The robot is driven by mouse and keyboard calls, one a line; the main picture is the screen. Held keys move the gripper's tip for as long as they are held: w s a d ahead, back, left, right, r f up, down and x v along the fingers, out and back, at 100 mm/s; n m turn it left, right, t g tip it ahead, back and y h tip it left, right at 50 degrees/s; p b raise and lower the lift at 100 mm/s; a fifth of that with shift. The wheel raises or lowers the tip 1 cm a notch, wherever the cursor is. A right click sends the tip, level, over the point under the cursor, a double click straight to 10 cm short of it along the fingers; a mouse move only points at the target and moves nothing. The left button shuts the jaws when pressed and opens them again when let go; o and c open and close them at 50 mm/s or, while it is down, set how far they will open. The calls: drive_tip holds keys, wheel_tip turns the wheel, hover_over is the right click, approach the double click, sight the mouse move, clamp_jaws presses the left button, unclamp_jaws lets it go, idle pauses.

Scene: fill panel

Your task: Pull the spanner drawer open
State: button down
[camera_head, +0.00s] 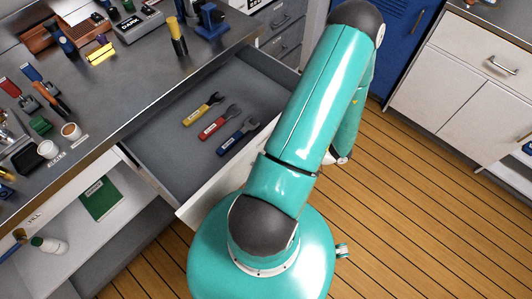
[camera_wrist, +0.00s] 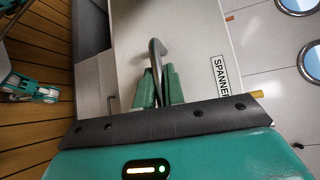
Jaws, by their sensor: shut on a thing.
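The spanner drawer (camera_head: 165,150) stands pulled out from under the workbench in the head view. Yellow, red and blue spanners (camera_head: 218,123) lie inside it. In the wrist view its pale front (camera_wrist: 190,40) carries a label reading SPANNER (camera_wrist: 220,77). My gripper (camera_wrist: 158,82) is shut on the drawer's dark bar handle (camera_wrist: 155,50), with the green fingers on either side of it. In the head view my arm hides the gripper, the handle and part of the drawer front.
The metal workbench top (camera_head: 100,95) holds several tools, cups and small boxes. An open shelf below it holds a green book (camera_head: 100,199) and a white bottle (camera_head: 48,244). White cabinets (camera_head: 470,75) stand at the right. The wooden floor (camera_head: 420,220) between is clear.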

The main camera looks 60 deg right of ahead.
idle(0.3)
drive_tip(key=c, duration=1.5)
unclamp_jaws()
drive_tip(key=shift+s, duration=0.1)
drive_tip(key=v, duration=1.3)
drive_tip(key=shift+s+d+r, duration=0.15)
drive_tip(key=shift+s+d, duration=0.05)
drive_tip(key=shift+s, duration=0.1)
